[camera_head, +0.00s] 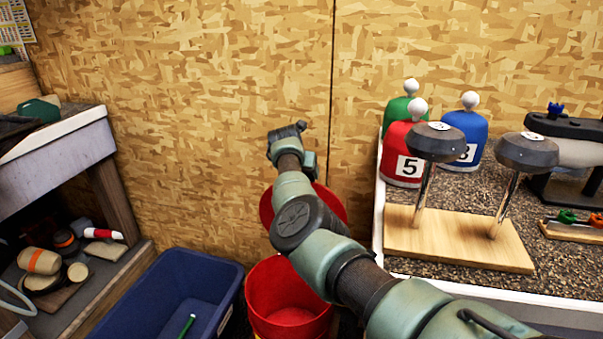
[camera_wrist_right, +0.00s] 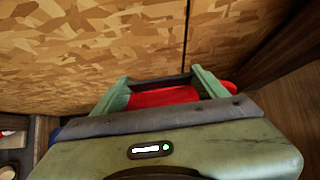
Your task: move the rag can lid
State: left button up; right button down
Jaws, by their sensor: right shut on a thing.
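The red rag can lid (camera_head: 331,203) shows on both sides of my right arm in the head view, above and behind the open red rag can (camera_head: 290,297). In the right wrist view the lid (camera_wrist_right: 165,97) is between the two green fingers of my right gripper (camera_wrist_right: 162,84), which is shut on it. A bit of red also shows beyond the right finger. In the head view my forearm hides the middle of the lid, and the fingertips cannot be made out. My left gripper is in neither view.
A blue bin (camera_head: 170,300) with a green stick inside stands left of the can. A workbench (camera_head: 455,275) with numbered headcovers and a wooden putter stand is on the right. Shelving (camera_head: 60,150) is on the left. The chipboard wall (camera_head: 200,90) is close behind.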

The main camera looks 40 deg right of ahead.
jog(key=shift+w+r, duration=0.1)
jog(key=shift+r, duration=0.15)
jog(key=shift+c, duration=2.1)
grip_release()
jog(key=o, duration=0.3)
jog(key=shift+f, duration=0.1)
jog(key=shift+a, duration=0.1)
